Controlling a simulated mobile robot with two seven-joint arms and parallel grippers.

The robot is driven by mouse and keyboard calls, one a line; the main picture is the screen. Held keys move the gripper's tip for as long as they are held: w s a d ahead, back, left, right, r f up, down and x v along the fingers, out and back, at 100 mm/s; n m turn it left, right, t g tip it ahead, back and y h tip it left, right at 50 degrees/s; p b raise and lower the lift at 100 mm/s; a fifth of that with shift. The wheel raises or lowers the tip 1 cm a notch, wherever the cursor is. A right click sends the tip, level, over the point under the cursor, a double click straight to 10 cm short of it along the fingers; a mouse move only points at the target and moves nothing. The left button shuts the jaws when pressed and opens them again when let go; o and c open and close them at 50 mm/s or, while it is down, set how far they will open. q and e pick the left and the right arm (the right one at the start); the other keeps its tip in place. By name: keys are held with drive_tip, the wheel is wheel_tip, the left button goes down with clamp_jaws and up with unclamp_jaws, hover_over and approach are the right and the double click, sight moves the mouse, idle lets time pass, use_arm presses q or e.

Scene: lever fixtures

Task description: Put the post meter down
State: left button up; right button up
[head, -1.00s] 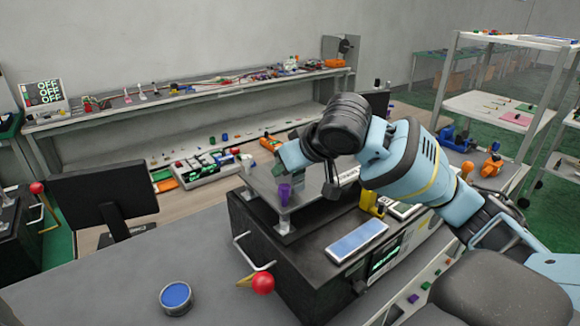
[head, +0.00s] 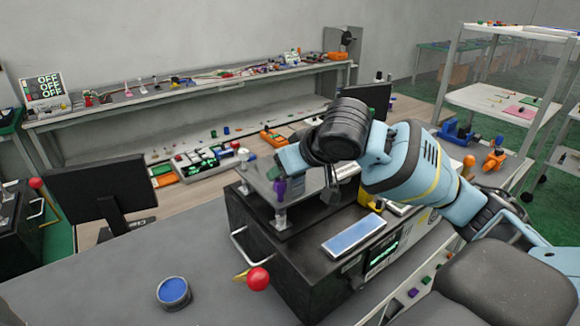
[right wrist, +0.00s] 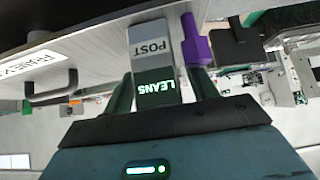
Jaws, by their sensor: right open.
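The post meter (right wrist: 150,55) is a small grey block labelled POST, with a lit green display reading LEANS. It shows in the right wrist view between the two dark green fingers of my right gripper (right wrist: 162,85). The gripper is open around the meter. A purple piece (right wrist: 195,42) is right beside the meter; it also shows in the head view (head: 280,187) at the corner of a raised plate on a black box. My right wrist hides the meter and most of the gripper in the head view. My left gripper is not in view.
The black box (head: 300,262) has a blue-topped block (head: 354,234) on it and a red-knobbed lever (head: 258,279) at its front. A round blue-topped tin (head: 173,292) stands on the grey bench. A monitor (head: 100,192) is at left. The bench around the tin is clear.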

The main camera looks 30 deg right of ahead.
drive_tip(key=shift+r, duration=0.2)
drive_tip(key=v, duration=1.2)
drive_tip(key=shift+f, duration=0.15)
